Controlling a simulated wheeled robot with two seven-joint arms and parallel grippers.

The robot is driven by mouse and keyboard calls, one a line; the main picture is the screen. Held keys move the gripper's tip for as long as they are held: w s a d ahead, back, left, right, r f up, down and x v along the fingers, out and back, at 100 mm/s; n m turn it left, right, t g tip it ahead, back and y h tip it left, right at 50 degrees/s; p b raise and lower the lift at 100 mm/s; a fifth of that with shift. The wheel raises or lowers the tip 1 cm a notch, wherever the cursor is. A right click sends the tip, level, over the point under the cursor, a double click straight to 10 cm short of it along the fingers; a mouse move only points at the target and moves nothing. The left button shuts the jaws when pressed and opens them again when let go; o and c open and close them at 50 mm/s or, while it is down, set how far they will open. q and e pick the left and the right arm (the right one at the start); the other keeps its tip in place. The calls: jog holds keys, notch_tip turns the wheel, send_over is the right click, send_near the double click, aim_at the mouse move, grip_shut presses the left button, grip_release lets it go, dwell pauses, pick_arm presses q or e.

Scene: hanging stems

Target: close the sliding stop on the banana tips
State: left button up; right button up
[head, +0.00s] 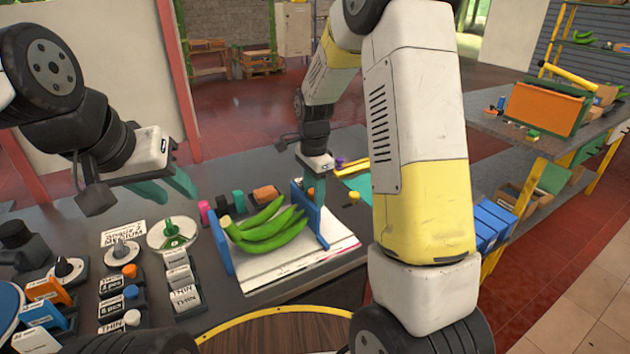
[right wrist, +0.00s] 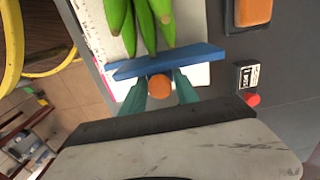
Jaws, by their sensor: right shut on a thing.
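Green bananas (head: 265,228) lie on a white board between a blue plate (head: 221,246) on the left and the blue sliding stop (head: 312,222) on the right. In the right wrist view their tips (right wrist: 145,28) reach close to the stop (right wrist: 166,62); I cannot tell whether they touch. My right gripper (head: 317,193) is at the stop's outer side. In the right wrist view, its teal fingers are shut on the stop's round orange knob (right wrist: 160,87). My left gripper (head: 170,189) is empty, its fingers apart, above the table left of the bananas.
The white board (head: 285,270) rests on the dark table. Labelled blocks (head: 180,280), knobs and a dial (head: 171,233) crowd the table's left side. An orange block (head: 265,193) lies behind the bananas. A red button (right wrist: 252,99) is near the right gripper. My right arm covers the centre right.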

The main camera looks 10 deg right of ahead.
jog(key=o, duration=1)
jog(key=shift+a, duration=0.1)
jog(key=shift+o, duration=0.2)
jog(key=shift+r, duration=4)
jog(key=shift+r, duration=0.1)
jog(key=s+d+r+n+t, duration=0.1)
jog(key=s+r+n+t, duration=0.1)
jog(key=s+r+n, duration=0.2)
jog(key=s+r+n+t+y, duration=0.1)
jog(key=s+r+n, duration=0.3)
jog(key=s, duration=0.7)
jog(key=s+d+r+n+t+y, duration=0.1)
jog(key=s+r+n+t, duration=0.2)
jog(key=s+n, duration=0.3)
jog(key=shift+s+d+r+n, duration=0.3)
jog(key=shift+s+r, duration=0.15)
jog(key=shift+s, duration=0.35)
